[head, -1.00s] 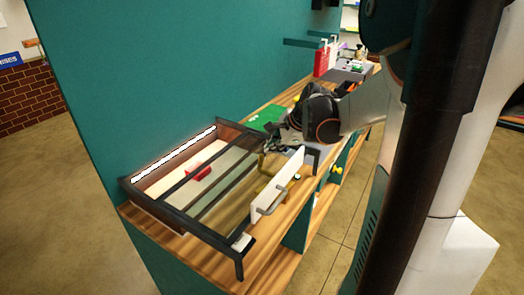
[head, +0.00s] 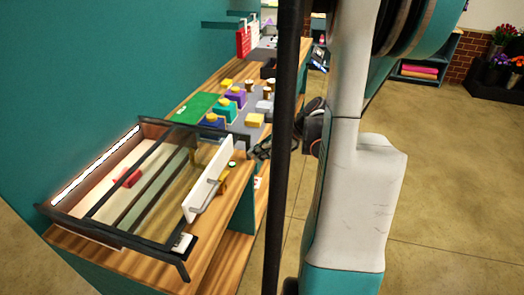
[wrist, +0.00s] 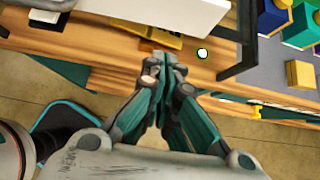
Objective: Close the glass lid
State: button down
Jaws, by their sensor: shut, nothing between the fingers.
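The glass lid (head: 165,195) is a see-through pane in a dark frame on a low case (head: 110,237). A white front panel (head: 207,180) with a grey handle (head: 208,196) stands upright at the lid's right side; the white panel also shows at the top of the wrist view (wrist: 165,10). The strip of the case beside the lit back edge looks uncovered. My gripper (wrist: 163,58) is shut and empty, its fingertips over the wooden bench edge, just below the panel and apart from it.
A red block (head: 128,177) lies inside the case. Behind the case are a green mat (head: 196,108), a purple block (head: 236,97) and a yellow block (head: 255,121). A dark bracket (wrist: 243,45) stands near my fingers on the right. Floor is free right of the bench (head: 215,255).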

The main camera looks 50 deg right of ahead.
aim_at(176, 167)
jog(key=w+a+f+b, duration=0.1)
jog(key=w+a+f, duration=0.2)
jog(key=w, duration=0.4)
jog(key=shift+w+f, duration=0.15)
jog(key=shift+f, duration=0.25)
jog(key=shift+w+a, duration=0.1)
jog(key=w+a, duration=0.2)
jog(key=w, duration=0.3)
jog(key=w+a+b, duration=0.1)
jog(key=w+a, duration=0.2)
jog(key=w, duration=0.3)
jog(key=w+a+b, duration=0.1)
jog(key=w+a, duration=0.1)
jog(key=w, duration=0.4)
jog(key=shift+w+a, duration=0.15)
jog(key=shift+w, duration=0.1)
jog(key=shift+w+a, duration=0.15)
jog(key=shift+w, duration=0.35)
